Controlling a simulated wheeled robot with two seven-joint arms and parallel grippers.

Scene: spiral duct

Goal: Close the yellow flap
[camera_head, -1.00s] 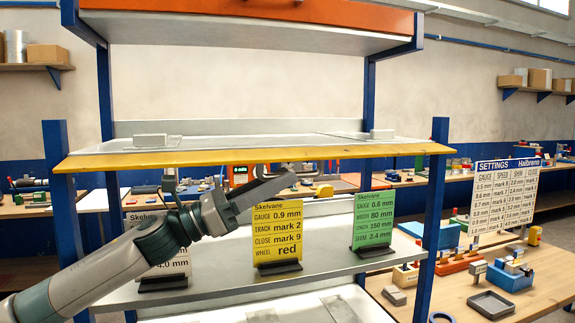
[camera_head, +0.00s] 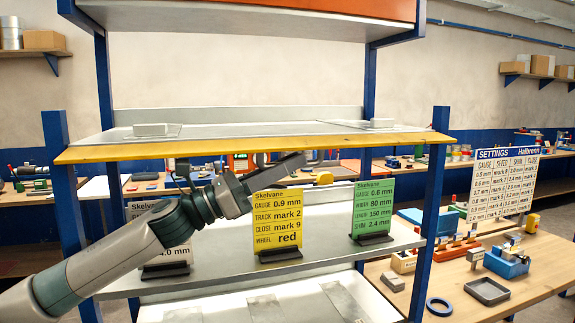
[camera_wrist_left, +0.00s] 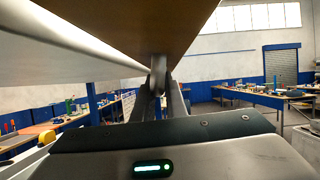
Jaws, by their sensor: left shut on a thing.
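The yellow flap (camera_head: 200,151) is a long strip along the front edge of the middle shelf. Its underside (camera_wrist_left: 130,15) looks brown and fills the top of the left wrist view. My left gripper (camera_head: 298,160) is right at the flap's lower edge, right of its middle, with the arm coming up from the lower left. In the left wrist view the fingers (camera_wrist_left: 158,78) are together at the panel's edge, shut on the flap as it seems. The exact grip point is small and dark. My right gripper is not in view.
Blue posts (camera_head: 432,210) flank the shelf. Below the flap, a yellow card (camera_head: 277,222) and a green card (camera_head: 372,208) stand on a lower shelf (camera_head: 220,275). A settings board (camera_head: 504,183) and a bench (camera_head: 460,290) are at the right.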

